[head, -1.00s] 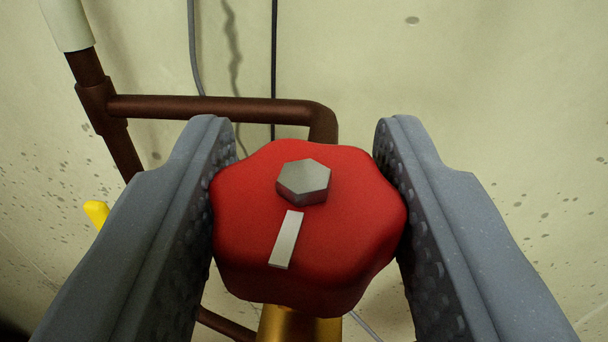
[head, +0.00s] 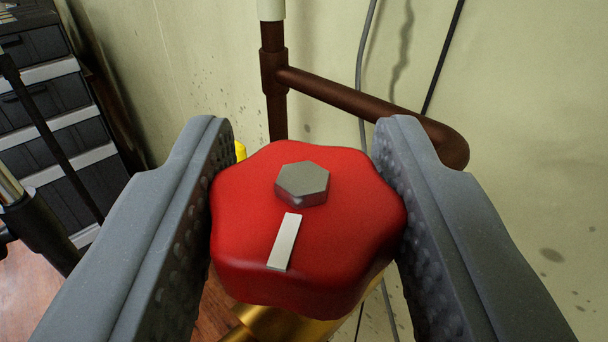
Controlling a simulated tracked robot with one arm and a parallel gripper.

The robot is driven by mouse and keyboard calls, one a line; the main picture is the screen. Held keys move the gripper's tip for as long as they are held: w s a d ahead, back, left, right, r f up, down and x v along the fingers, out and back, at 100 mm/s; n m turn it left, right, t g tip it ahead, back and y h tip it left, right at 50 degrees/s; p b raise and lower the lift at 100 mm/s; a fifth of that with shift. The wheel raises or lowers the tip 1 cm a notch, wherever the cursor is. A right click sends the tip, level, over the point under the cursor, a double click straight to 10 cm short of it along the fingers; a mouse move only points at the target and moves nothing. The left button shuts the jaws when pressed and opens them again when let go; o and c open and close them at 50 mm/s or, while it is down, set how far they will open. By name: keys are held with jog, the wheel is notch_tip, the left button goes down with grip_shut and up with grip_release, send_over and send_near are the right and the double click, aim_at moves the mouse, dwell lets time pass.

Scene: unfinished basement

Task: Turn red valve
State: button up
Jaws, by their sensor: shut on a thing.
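The red valve (head: 345,245) is a lobed knob with a grey hex bolt (head: 302,183) in its middle and a pale marker strip (head: 285,241) below the bolt. My gripper (head: 306,170) has one grey, dimpled finger on each side of the knob and is shut on it. The knob's side edges are partly hidden against the fingers. A brass-coloured valve body (head: 285,324) shows below the knob, mostly hidden behind it.
A brown pipe (head: 360,101) runs behind the valve near the pale wall (head: 540,150), with thin cables (head: 364,60) hanging there. A small yellow piece (head: 240,150) shows behind the left finger. Dark drawers (head: 45,100) stand at left above a wooden floor (head: 25,300).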

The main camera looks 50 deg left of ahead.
jog(key=shift+r+n+g+y+p, duration=0.1)
jog(key=shift+n+g+y+p, duration=1.65)
jog(key=shift+g, duration=0.65)
jog(key=shift+n, duration=0.35)
jog(key=o, duration=1)
jog(key=shift+s+d+f, duration=0.15)
jog(key=shift+d+f, duration=0.05)
jog(key=shift+d, duration=0.35)
jog(key=b+v, duration=0.2)
jog(key=v, duration=1)
jog(key=shift+d+b, duration=0.35)
